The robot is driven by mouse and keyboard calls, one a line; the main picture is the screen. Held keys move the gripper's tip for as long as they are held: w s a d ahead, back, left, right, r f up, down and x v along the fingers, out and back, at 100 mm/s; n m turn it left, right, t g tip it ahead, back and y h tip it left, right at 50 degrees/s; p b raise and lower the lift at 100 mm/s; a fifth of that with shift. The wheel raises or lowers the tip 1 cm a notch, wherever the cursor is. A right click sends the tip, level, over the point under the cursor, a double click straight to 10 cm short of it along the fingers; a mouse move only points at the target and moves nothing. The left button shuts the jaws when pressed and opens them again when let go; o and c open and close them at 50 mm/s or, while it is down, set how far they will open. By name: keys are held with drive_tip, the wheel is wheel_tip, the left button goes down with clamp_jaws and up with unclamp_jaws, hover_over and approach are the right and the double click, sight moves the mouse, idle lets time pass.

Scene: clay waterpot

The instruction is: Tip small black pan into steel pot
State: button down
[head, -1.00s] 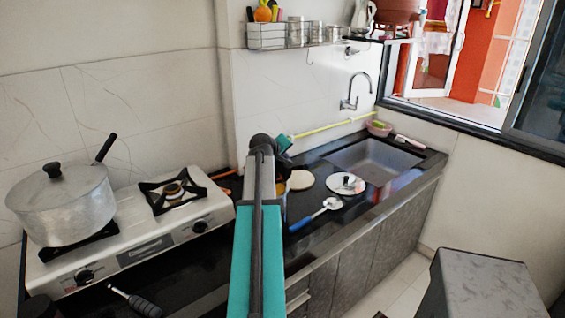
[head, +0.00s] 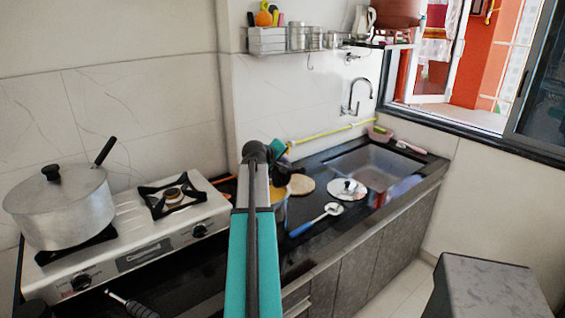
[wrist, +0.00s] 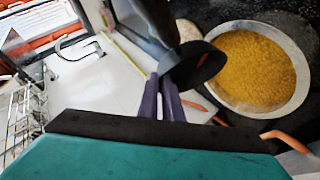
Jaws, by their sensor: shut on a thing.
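The small black pan (wrist: 192,66) is in my gripper (wrist: 163,88) in the wrist view. It is tilted, with its dark round side toward the camera; its inside is mostly hidden. A steel pot (wrist: 302,42) with a pale metal rim and grainy yellow contents is just to the right of the pan, which overlaps its left edge in the picture. In the head view the pot (head: 281,212) is partly hidden behind my arm, on the counter right of the stove. My gripper and the pan are a dark, hard-to-separate shape above it there.
A lidded metal pot (head: 62,208) stands on the stove's left burner; the right burner (head: 173,195) is bare. A flat round brown item (head: 301,184), a white lid (head: 347,189) and a blue-handled ladle (head: 318,222) lie right of the pot. The sink (head: 375,166) is beyond.

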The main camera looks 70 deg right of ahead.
drive_tip(key=shift+w+a+r+n+g+h+b, duration=0.1)
drive_tip(key=shift+w+a+n+g+h+b, duration=0.55)
drive_tip(key=shift+b, duration=1.4)
drive_tip(key=shift+w+a+r+n+g+h+b, duration=0.1)
drive_tip(key=shift+w+a+n+g+h+b, duration=0.2)
drive_tip(key=shift+w+a+h+b, duration=1.15)
idle(1.8)
drive_tip(key=shift+s+d+r+y+b, duration=0.15)
drive_tip(key=shift+s+d+y, duration=0.15)
drive_tip(key=shift+d+y, duration=0.15)
drive_tip(key=shift+s+d+r+y+b, duration=0.1)
drive_tip(key=shift+s+d+y+b, duration=0.05)
drive_tip(key=shift+s+d+y, duration=0.25)
drive_tip(key=shift+s+d+r+m+t+y+p, duration=0.25)
drive_tip(key=shift+r+p, duration=0.4)
drive_tip(key=shift+p, duration=0.65)
drive_tip(key=shift+s+d+r+m+t+y+p, duration=0.1)
drive_tip(key=shift+s+d+r+y+p, duration=0.2)
drive_tip(key=shift+r+p, duration=0.7)
drive_tip(key=shift+s+d+f+p, duration=0.15)
drive_tip(key=shift+f+p, duration=0.15)
drive_tip(key=shift+p, duration=0.5)
drive_tip(key=shift+s+d+f+m+t+y+p, duration=0.25)
drive_tip(key=shift+s+d+m+t+y+p, duration=0.45)
drive_tip(key=shift+p, duration=1.4)
